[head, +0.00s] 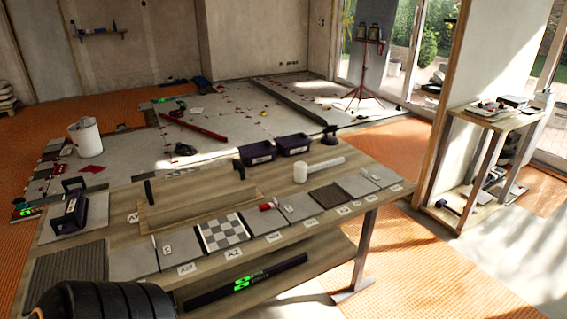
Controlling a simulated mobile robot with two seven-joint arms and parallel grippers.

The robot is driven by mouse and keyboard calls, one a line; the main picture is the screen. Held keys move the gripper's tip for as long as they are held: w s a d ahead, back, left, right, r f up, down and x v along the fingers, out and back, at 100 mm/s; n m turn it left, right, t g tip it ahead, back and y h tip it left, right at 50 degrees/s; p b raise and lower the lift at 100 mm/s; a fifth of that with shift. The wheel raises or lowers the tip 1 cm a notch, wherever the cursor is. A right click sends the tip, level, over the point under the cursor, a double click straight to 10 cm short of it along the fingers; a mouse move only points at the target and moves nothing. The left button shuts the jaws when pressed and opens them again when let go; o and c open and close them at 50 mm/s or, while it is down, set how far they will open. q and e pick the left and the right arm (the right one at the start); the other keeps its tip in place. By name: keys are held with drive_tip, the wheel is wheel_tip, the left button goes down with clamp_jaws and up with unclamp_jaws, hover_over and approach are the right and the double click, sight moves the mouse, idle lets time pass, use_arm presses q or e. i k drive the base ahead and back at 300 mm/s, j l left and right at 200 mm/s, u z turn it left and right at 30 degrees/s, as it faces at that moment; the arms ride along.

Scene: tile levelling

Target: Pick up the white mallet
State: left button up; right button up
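The white mallet (300,173) is on the wooden workbench (222,205), right of the bench's middle. Its pale head is at the left end, and its light handle reaches right and slightly back. Nothing covers it. Neither of my grippers shows in the head view.
Two dark bins (292,145) stand behind the mallet, with a black suction cup (329,136) to their right. Tile samples, including a checkered tile (222,232), line the bench's front. A wooden shelf (487,118) stands at right.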

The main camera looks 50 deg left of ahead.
sight(301, 169)
drive_tip(key=u, duration=1.4)
drive_tip(key=i+l+z, duration=0.1)
drive_tip(key=i+l, duration=0.15)
drive_tip(key=i, duration=0.2)
drive_tip(key=i+l, duration=0.2)
drive_tip(key=i, duration=0.2)
drive_tip(key=i+l+z, duration=0.15)
drive_tip(key=i, duration=0.3)
